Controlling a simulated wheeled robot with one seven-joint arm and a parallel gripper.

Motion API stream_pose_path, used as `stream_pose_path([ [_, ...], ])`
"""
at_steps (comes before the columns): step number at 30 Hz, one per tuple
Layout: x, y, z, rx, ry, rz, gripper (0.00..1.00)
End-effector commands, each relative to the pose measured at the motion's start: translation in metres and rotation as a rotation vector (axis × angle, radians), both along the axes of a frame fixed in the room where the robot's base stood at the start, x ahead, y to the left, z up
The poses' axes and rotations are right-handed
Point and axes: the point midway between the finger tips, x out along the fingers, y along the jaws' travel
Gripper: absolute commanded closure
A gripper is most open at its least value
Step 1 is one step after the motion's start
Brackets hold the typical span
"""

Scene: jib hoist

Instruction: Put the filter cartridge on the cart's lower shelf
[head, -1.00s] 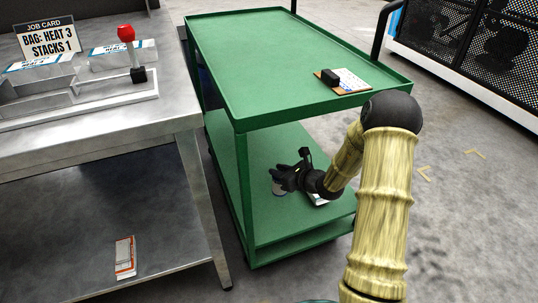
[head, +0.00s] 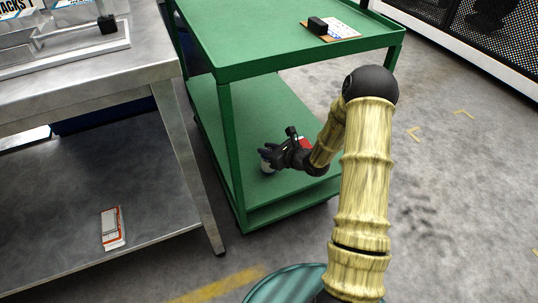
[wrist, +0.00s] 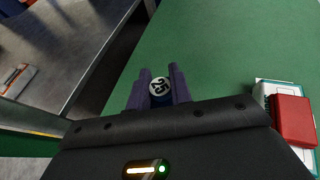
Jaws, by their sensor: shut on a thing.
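The filter cartridge shows in the wrist view as a round white end with dark marks (wrist: 160,86), held between my fingers. In the head view its pale body (head: 267,165) shows just below the fingertips. My gripper (head: 267,154) is shut on it, reaching in under the cart's top over the green lower shelf (head: 275,115). The shelf also fills much of the wrist view (wrist: 225,50). I cannot tell whether the cartridge touches the shelf.
A red block (wrist: 293,120) and a white booklet (wrist: 268,88) lie on the shelf at right in the wrist view. A corner post (head: 231,140) stands left of my gripper. A steel bench (head: 90,85) is at left.

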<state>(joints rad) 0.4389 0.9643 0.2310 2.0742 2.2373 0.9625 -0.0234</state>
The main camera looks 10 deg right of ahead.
Motion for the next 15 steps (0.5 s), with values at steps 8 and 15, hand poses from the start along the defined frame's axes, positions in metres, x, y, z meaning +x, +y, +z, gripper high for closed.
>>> stream_pose_path([
  [8,0.0001,-0.0021,-0.0132,0.0,-0.001,-0.003,1.0],
  [15,0.0,-0.0037,-0.0165,0.0,0.0,-0.006,0.77],
])
